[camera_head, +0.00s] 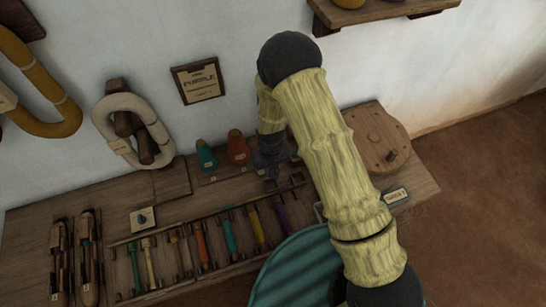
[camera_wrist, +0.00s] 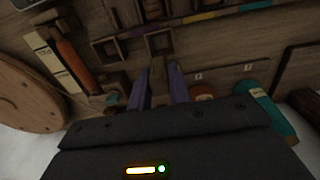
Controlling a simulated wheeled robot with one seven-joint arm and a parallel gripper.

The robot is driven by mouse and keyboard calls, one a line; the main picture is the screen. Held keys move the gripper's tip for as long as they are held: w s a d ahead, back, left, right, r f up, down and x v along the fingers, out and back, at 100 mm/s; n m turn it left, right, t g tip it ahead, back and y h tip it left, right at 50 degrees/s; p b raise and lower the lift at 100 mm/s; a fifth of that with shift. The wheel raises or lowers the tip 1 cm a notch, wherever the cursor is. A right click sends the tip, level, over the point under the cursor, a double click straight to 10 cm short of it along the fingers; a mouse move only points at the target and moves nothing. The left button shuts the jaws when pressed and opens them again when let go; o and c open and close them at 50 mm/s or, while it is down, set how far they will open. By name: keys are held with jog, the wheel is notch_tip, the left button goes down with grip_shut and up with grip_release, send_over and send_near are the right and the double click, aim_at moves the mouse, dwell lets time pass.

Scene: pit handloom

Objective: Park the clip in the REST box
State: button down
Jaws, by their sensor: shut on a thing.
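My gripper (camera_head: 271,176) points down over the back of the bench, just right of the orange cone. In the wrist view my gripper (camera_wrist: 160,78) is shut, with a small brown wooden piece, taken as the clip (camera_wrist: 158,76), between its purple-grey fingers; its shape is dark and partly hidden. Two small open square wooden boxes show beyond the fingertips, one left box (camera_wrist: 106,49) and one middle box (camera_wrist: 160,43). I cannot read a REST label on either. In the head view my arm hides this area.
A teal cone (camera_head: 205,157) and an orange cone (camera_head: 237,148) stand left of my gripper. A round wooden disc (camera_head: 377,138) stands at right. A rack of coloured bobbins (camera_head: 200,243) fills the bench front. Shuttles (camera_head: 88,260) lie at left.

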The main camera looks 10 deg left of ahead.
jog(key=shift+s+f, duration=0.15)
jog(key=shift+s, duration=0.1)
jog(key=shift+w+f+b, duration=0.25)
jog(key=shift+f+b, duration=0.75)
jog(key=shift+f, duration=0.2)
jog(key=shift+s+f+b, duration=0.25)
jog(key=shift+f+b, duration=0.45)
jog(key=shift+f, duration=0.3)
jog(key=shift+w+f+b, duration=0.15)
jog(key=shift+f+b, duration=1.2)
jog(key=shift+f, duration=0.65)
jog(key=c, duration=0.9)
grip_release()
